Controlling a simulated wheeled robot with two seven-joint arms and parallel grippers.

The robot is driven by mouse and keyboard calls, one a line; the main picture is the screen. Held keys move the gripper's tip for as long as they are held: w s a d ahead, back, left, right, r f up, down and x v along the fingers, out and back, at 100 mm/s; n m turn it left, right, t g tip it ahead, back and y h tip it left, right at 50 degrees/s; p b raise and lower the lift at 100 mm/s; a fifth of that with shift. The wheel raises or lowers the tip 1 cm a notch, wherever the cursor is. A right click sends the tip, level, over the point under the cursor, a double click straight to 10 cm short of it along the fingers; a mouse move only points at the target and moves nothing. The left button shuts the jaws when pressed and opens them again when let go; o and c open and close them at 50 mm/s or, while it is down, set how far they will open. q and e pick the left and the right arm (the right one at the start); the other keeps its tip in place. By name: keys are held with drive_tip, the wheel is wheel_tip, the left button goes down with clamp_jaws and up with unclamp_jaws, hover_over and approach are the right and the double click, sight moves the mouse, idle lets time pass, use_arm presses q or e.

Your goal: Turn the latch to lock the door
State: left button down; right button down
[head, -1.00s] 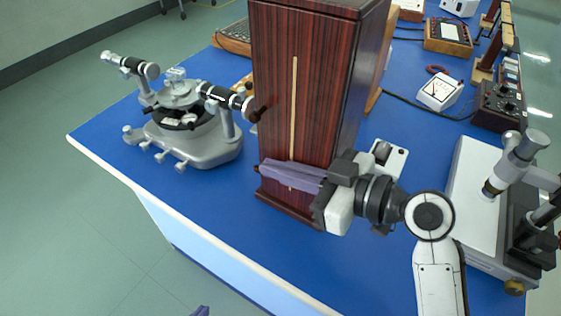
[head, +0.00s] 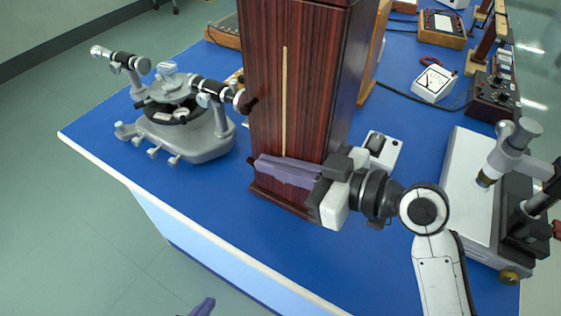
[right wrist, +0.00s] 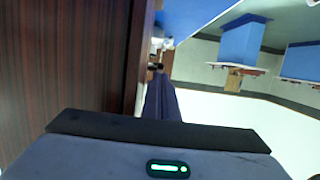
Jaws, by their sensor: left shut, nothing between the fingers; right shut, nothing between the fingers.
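A tall dark red-brown wooden cabinet (head: 310,80) stands on the blue bench, its door marked by a thin pale vertical strip (head: 284,100). A small dark piece (head: 251,160) sticks out at the door's lower left edge; it may be the latch, but its turn is not clear. My right gripper (head: 262,167) is shut and lies across the low front of the door, its purple fingertips close to that piece. Contact is not clear. In the right wrist view the fingers point along the door face (right wrist: 70,70). My left gripper (head: 203,307) is shut, only its tip showing at the bottom edge.
A grey spectrometer (head: 185,120) stands left of the cabinet, its dark eyepiece close to the cabinet's side. A white-topped instrument (head: 470,180) stands to the right of my right arm. Meters and boxes fill the back right. The bench's front-left edge is clear.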

use_arm(q)
drive_tip(key=shift+w+d+f+b, duration=0.15)
drive_tip(key=shift+w+d+b, duration=0.25)
drive_tip(key=shift+b, duration=0.05)
use_arm(e)
drive_tip(key=shift+s+d+f, duration=0.15)
drive_tip(key=shift+d+f, duration=0.05)
drive_tip(key=shift+f, duration=0.8)
use_arm(q)
drive_tip(key=shift+f, duration=0.15)
use_arm(e)
drive_tip(key=shift+f, duration=0.15)
use_arm(q)
drive_tip(key=shift+s, duration=0.1)
